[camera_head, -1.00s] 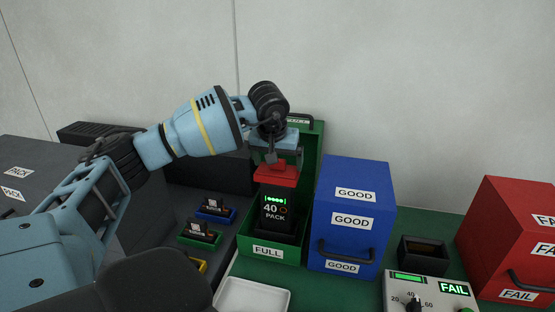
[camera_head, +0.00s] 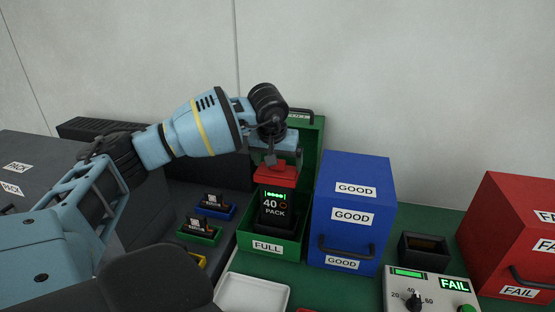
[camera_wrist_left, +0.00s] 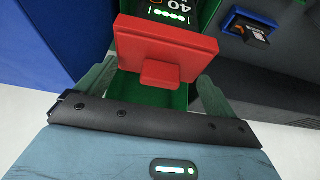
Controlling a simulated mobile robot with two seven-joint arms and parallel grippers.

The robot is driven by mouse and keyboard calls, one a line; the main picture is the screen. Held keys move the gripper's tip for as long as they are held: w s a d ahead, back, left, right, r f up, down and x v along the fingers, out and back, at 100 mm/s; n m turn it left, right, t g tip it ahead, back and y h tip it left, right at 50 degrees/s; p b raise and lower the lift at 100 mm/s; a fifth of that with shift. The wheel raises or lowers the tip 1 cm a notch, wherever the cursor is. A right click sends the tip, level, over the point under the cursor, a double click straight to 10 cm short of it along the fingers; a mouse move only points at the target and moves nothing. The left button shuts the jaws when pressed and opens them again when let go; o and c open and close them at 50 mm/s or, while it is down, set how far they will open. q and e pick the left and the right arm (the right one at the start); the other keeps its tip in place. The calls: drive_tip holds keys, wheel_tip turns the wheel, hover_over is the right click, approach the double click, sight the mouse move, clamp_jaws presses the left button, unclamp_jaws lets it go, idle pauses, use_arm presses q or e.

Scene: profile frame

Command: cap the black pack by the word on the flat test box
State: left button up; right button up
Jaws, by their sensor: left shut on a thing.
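The cap's small knob faces the gripper in the left wrist view (camera_wrist_left: 160,73). The flat test box (camera_head: 430,291) at the bottom right has a display (camera_head: 454,285) reading FAIL in green. My right gripper is out of view.
A blue GOOD box (camera_head: 350,240) stands close right of the green bin. A red FAIL box (camera_head: 500,250) is at the far right. A white tray (camera_head: 250,294) lies in front. Small blue (camera_head: 215,211) and green (camera_head: 199,235) holders sit at left.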

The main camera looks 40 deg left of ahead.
sight(274, 178)
use_arm(q)
drive_tip(key=shift+f, duration=0.5)
drive_tip(key=o, duration=0.6)
drive_tip(key=shift+v, duration=3.95)
drive_tip(key=shift+f, duration=0.1)
